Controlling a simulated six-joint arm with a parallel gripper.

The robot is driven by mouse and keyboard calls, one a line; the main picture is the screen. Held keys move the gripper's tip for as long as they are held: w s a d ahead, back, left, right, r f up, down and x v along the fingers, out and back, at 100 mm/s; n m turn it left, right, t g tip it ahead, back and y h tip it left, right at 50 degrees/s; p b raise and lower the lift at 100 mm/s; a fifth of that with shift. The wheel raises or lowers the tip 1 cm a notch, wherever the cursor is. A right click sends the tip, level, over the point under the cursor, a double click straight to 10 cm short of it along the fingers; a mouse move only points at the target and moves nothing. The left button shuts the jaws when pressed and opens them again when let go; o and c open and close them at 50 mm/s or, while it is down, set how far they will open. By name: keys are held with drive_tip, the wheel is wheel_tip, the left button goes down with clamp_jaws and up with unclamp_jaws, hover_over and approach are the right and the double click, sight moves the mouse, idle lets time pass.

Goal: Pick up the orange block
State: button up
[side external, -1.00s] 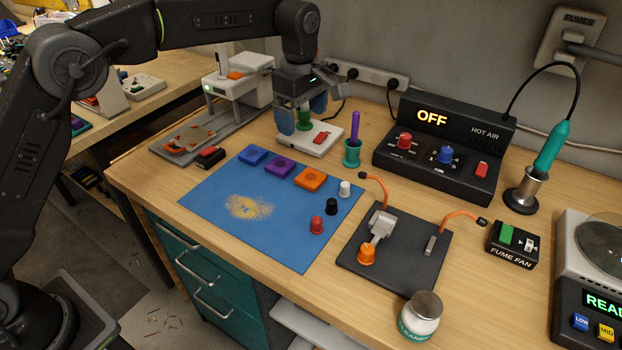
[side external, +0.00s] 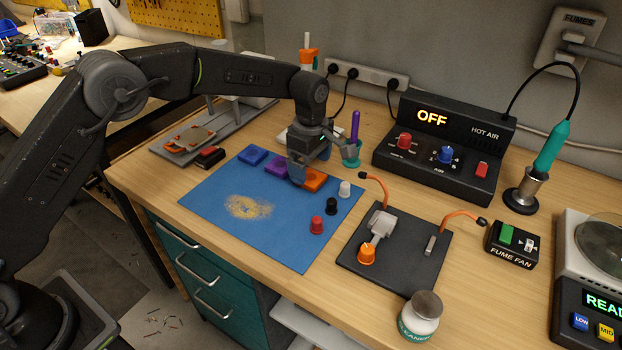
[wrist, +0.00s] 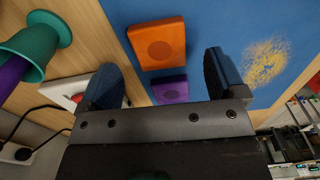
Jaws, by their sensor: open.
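The orange block (side external: 314,181) lies flat on the blue mat (side external: 265,235) near its back right edge, partly hidden by my gripper in the side view. In the wrist view the orange block (wrist: 157,45) lies beyond the fingertips, between their lines. My gripper (side external: 310,170) hangs just above and beside the block, toward its back left. In the wrist view my gripper (wrist: 165,75) is open, with blue-padded fingers and nothing between them touching. The purple block (side external: 276,167) sits beside the orange one; it also shows in the wrist view (wrist: 170,89), nearer the gripper palm.
A blue block (side external: 252,155) lies left of the purple one. White (side external: 344,189), black (side external: 331,206) and red (side external: 317,225) caps stand on the mat's right side. A teal cup (side external: 352,157) with a purple stick stands close behind my gripper. The mat's front is clear.

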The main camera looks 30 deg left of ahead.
sight(311, 177)
drive_tip(key=shift+f, duration=1.6)
drive_tip(key=shift+c, duration=0.2)
drive_tip(key=c, duration=1)
drive_tip(key=shift+o, duration=0.2)
drive_tip(key=shift+r, duration=0.15)
